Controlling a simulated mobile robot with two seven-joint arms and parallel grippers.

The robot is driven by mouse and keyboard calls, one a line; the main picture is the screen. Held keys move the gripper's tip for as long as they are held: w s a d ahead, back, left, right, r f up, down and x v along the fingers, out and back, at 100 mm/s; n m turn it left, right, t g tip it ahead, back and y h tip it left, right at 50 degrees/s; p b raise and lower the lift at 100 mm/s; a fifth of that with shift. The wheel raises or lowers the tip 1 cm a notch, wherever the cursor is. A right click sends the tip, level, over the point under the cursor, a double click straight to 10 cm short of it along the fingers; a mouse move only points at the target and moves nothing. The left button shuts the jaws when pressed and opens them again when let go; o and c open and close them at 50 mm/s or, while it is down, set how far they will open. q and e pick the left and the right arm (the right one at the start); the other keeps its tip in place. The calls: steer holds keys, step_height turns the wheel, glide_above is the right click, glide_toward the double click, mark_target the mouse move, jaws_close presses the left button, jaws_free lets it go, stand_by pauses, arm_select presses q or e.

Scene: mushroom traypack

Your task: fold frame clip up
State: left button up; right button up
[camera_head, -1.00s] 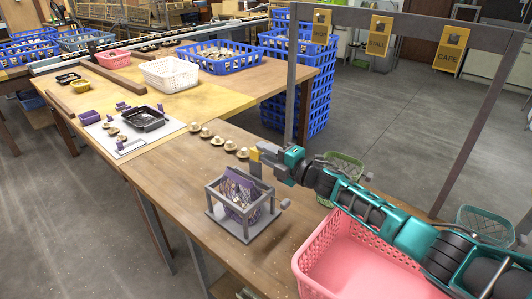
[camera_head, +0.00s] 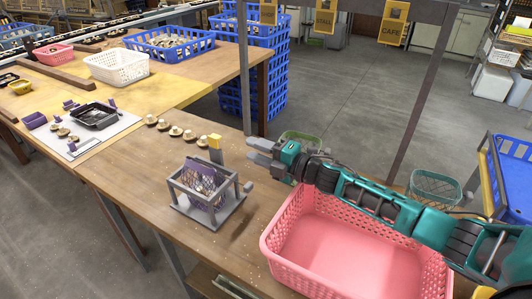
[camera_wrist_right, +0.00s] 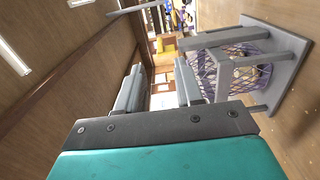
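The grey frame (camera_head: 228,206) stands on the wooden table and holds a purple net bag (camera_head: 200,182) with mushrooms in it. The grey clip with a yellow tip (camera_head: 215,142) stands upright at the frame's back side. In the right wrist view, the frame (camera_wrist_right: 292,75) is at the right, and the yellow tip (camera_wrist_right: 183,45) shows just beyond the fingers. My right gripper (camera_head: 254,153) is open and empty, to the right of the clip and apart from it. Its two parted fingers show in the right wrist view (camera_wrist_right: 158,85). My left gripper is out of view.
A pink basket (camera_head: 270,245) stands right of the frame, under my right arm. Several mushrooms (camera_head: 176,131) lie in a row behind the frame. A black tray (camera_head: 97,116) lies on a white board at the left. A grey upright post (camera_head: 243,70) rises behind the gripper.

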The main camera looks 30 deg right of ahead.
steer(key=shift+v, duration=1.35)
steer(key=shift+s, duration=0.1)
